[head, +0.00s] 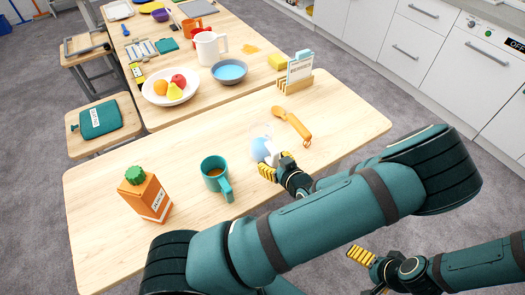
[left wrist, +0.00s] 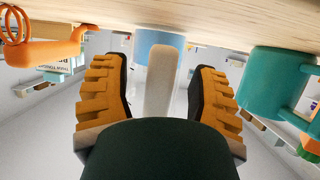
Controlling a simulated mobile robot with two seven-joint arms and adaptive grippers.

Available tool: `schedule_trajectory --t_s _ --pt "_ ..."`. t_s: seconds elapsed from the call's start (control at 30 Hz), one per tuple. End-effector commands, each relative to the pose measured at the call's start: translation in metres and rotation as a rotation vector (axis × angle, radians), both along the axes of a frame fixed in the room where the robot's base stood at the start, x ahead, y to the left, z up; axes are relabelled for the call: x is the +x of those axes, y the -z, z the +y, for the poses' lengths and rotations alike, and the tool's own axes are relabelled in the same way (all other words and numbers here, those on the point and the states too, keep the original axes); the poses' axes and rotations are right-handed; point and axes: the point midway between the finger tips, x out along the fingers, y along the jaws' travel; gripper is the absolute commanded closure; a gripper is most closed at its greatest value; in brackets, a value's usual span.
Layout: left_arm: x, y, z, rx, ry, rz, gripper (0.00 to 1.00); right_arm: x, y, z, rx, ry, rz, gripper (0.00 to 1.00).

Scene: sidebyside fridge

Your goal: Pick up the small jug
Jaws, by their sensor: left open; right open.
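The small jug (head: 261,138), pale blue and whitish, stands on the near table, partly hidden by my left gripper (head: 277,164). In the left wrist view, its pale upright handle (left wrist: 160,85) lies between the two yellow-padded fingers of the left gripper (left wrist: 158,72), with visible gaps on both sides. Its light blue body (left wrist: 155,40) is behind the handle. The left gripper is open. My right gripper (head: 362,256) is low at the right, off the table, open and empty.
A teal mug (head: 213,172) with brown contents stands left of the jug, and an orange carton (head: 145,195) farther left. An orange spoon-like utensil (head: 294,124) lies right of the jug. A holder with cards (head: 294,80) and a fruit bowl (head: 170,98) are farther back.

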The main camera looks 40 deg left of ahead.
Motion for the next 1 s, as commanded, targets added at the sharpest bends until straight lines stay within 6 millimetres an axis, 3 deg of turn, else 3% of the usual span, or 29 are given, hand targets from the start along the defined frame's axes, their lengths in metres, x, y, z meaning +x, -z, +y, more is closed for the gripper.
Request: schedule_trajectory --t_s 0.17,0.43,0.47,0.6,0.63,1.0 --pt "0.007 0.008 0.016 0.001 0.0 0.0 0.4 -0.001 0.004 0.0 0.0 -0.002 0.002 0.0" --pt "0.008 0.008 0.018 -0.001 0.001 0.001 0.4 -0.001 0.004 0.0 0.0 -0.002 0.003 0.0" --pt "0.008 0.008 0.018 -0.001 0.001 0.001 0.45 -0.001 0.004 0.0 0.0 -0.002 0.003 0.0" --pt "0.008 0.008 0.018 0.0 0.001 0.0 0.94 -0.001 0.004 0.0 0.0 -0.002 0.003 0.0" --pt "0.008 0.008 0.018 0.0 0.001 0.0 1.0 -0.001 0.004 0.0 0.0 -0.002 0.003 0.0" --pt "0.008 0.008 0.018 0.0 0.001 0.0 1.0 -0.001 0.004 0.0 0.0 -0.002 0.003 0.0"
